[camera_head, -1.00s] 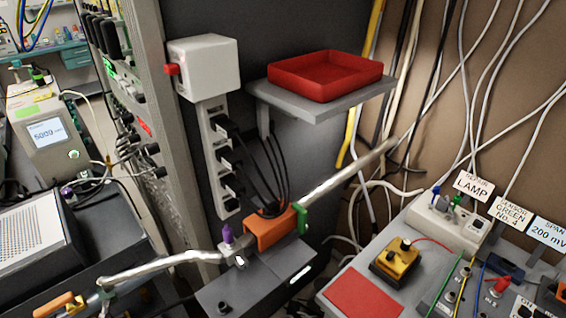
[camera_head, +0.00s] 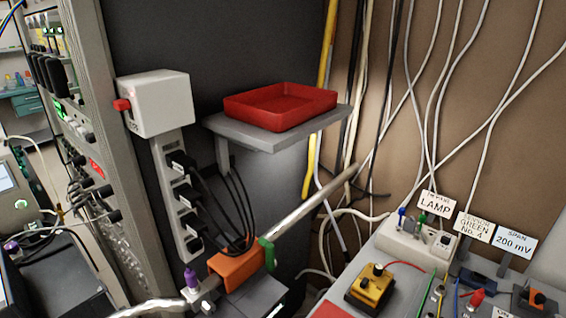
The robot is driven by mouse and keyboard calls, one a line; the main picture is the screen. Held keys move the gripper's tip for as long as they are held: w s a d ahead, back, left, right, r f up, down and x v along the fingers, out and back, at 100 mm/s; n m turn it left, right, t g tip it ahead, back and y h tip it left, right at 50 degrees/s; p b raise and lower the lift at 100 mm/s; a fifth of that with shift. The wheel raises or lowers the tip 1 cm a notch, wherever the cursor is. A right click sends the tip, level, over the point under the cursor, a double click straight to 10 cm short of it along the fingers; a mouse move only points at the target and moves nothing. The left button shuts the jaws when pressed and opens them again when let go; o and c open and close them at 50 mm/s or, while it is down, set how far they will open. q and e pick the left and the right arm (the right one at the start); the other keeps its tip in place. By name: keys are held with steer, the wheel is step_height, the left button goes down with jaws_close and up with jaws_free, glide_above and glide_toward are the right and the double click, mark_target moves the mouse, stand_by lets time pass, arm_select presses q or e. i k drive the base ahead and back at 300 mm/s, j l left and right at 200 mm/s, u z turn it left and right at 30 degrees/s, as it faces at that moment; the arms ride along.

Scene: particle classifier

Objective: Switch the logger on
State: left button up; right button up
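No thing in view carries a readable label naming it as the logger, and I cannot tell which device it is. A white box (camera_head: 163,103) with a red knob or switch (camera_head: 121,105) on its left side sits at the top of a power strip (camera_head: 168,165). Small dark lettering under the red part is too small to read. Several black plugs are in the strip. At the left edge, a pale device (camera_head: 8,180) with a screen and a green button is cut off by the frame. Neither of my grippers shows.
A red tray (camera_head: 326,99) rests on a grey shelf (camera_head: 262,143). Below, an orange clamp (camera_head: 231,267) holds a metal tube (camera_head: 305,207). At right, a grey bench carries a socket block (camera_head: 395,238), a yellow box (camera_head: 371,288) and label cards. Loose cables hang along the back wall.

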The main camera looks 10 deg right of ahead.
mark_target(445, 239)
steer(key=z, duration=1.3)
